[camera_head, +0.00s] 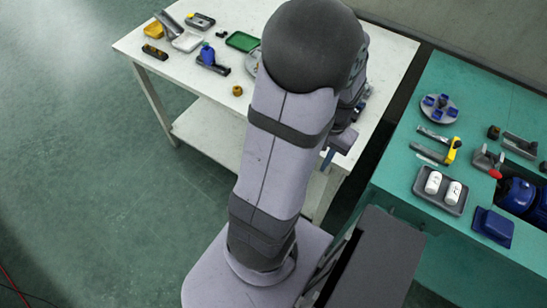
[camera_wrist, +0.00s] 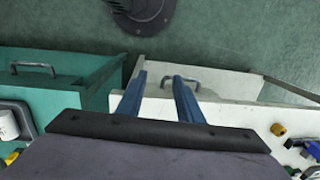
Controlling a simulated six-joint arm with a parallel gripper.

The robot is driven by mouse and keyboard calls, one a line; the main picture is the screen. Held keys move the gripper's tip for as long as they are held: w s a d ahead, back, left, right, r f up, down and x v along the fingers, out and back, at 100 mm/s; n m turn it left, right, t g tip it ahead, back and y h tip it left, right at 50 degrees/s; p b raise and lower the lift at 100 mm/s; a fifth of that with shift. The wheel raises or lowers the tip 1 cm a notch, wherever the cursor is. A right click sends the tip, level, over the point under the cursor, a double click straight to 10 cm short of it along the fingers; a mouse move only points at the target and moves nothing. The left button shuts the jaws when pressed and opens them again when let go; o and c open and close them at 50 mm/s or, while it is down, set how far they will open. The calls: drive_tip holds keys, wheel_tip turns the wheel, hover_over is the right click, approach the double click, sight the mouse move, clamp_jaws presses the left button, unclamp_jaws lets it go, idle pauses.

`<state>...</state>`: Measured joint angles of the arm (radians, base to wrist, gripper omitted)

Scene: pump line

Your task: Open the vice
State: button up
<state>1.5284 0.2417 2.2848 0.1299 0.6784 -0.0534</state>
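A dark, long-bodied device with a blue piece at it (camera_head: 212,64) stands on the white table, left of my arm; it looks like the vice, but I cannot tell for sure or see whether its jaws are apart. In the wrist view a dark device partly shows at the right edge, too cut off to identify. My gripper (camera_wrist: 160,76) shows two blue fingers spread apart with nothing between them. It is near the white table's edge, away from that device. In the head view my arm hides most of the gripper and part of the table.
The white table (camera_head: 140,45) also carries a green tray (camera_head: 242,41), a brass-coloured nut (camera_head: 237,90) and a yellow block (camera_head: 153,30). The green table (camera_head: 400,165) at right holds a tray with two white items (camera_head: 443,189), a red-handled clamp (camera_head: 487,162) and blue parts.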

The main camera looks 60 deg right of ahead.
drive_tip(key=w+a+r+n+g+p, duration=0.1)
drive_tip(key=w+a+r+n+p, duration=0.2)
drive_tip(key=w+a, duration=0.4)
drive_tip(key=a+r+n, duration=0.1)
drive_tip(key=a+n, duration=0.1)
drive_tip(key=shift+w+a+r+n+g+y, duration=0.2)
drive_tip(key=shift+w+r+n+g+y, duration=0.05)
drive_tip(key=shift+r+n+g+y, duration=0.05)
